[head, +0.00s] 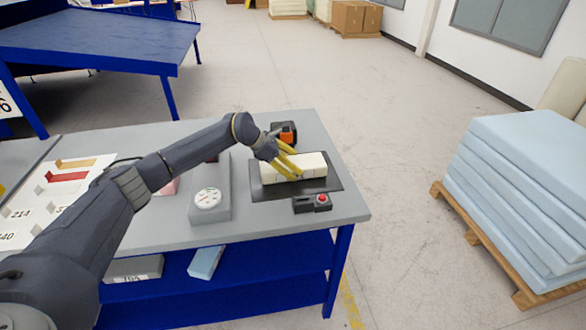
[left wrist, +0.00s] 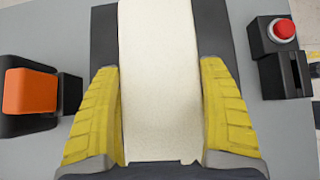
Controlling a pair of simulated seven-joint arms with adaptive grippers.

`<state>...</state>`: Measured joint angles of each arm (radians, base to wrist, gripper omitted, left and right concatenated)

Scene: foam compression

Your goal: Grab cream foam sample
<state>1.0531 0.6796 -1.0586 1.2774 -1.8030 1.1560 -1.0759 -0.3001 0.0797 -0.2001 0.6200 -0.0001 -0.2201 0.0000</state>
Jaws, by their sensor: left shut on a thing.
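The cream foam sample (head: 309,165) is a long pale block lying on a dark plate (head: 328,184) on the grey bench. My left gripper (head: 289,170) has yellow fingers and is shut on the block, reaching down over it from the left. In the left wrist view the foam (left wrist: 160,75) runs up the middle between the two yellow fingers (left wrist: 162,125), one on each side. Part of the block is hidden behind the fingers in the head view. My right gripper is in neither view.
A control box with a red button (head: 320,199) sits in front of the plate. An orange and black device (head: 285,133) stands behind it. A grey unit with a round dial (head: 208,198) is to the left. Blue foam sheets on a pallet (head: 520,170) stand right of the bench.

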